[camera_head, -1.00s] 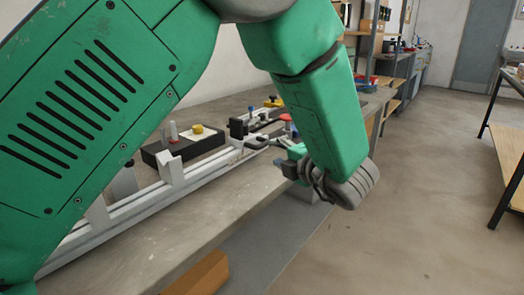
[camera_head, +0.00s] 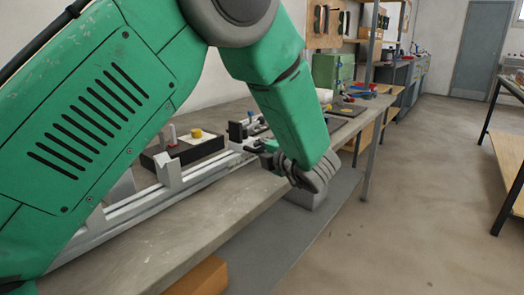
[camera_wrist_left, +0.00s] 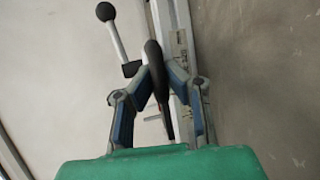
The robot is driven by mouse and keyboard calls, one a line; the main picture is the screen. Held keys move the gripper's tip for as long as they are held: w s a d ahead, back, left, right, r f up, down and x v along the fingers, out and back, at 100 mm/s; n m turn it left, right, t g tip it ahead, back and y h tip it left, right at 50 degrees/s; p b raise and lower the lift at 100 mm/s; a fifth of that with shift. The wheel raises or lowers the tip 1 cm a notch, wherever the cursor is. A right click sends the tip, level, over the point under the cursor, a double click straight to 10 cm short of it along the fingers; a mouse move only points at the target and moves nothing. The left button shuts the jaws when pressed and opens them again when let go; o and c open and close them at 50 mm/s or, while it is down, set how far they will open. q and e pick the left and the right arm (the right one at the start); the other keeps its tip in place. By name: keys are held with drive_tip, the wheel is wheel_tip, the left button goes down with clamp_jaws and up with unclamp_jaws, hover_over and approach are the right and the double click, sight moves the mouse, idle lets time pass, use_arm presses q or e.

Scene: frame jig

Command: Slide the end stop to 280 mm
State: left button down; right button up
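The silvery rail (camera_head: 190,178) runs along the bench, and it also shows in the left wrist view (camera_wrist_left: 181,25). My left gripper (camera_head: 268,153) is low over the rail beside dark fittings. In the left wrist view, the fingertips of my left gripper (camera_wrist_left: 163,74) are close together, one on each side of a dark upright piece (camera_wrist_left: 153,52). I cannot tell whether both fingers touch it. A lever with a black ball knob (camera_wrist_left: 105,12) stands to the left. The end stop cannot be told apart from the other dark fittings, and no scale reading is legible. My right gripper is not seen.
A dark upright block (camera_head: 235,132) stands on the rail, left of my gripper. The bench's front strip (camera_head: 215,215) is bare. A green cabinet (camera_head: 325,70) stands farther back.

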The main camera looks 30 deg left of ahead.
use_arm(q)
drive_tip(key=shift+p, duration=0.3)
drive_tip(key=shift+w+f, duration=0.1)
drive_tip(key=c, duration=1.6)
unclamp_jaws()
drive_tip(key=shift+a, duration=0.1)
drive_tip(key=shift+o, duration=0.2)
drive_tip(key=shift+d, duration=0.2)
drive_tip(key=v, duration=1.1)
drive_tip(key=shift+d, duration=0.3)
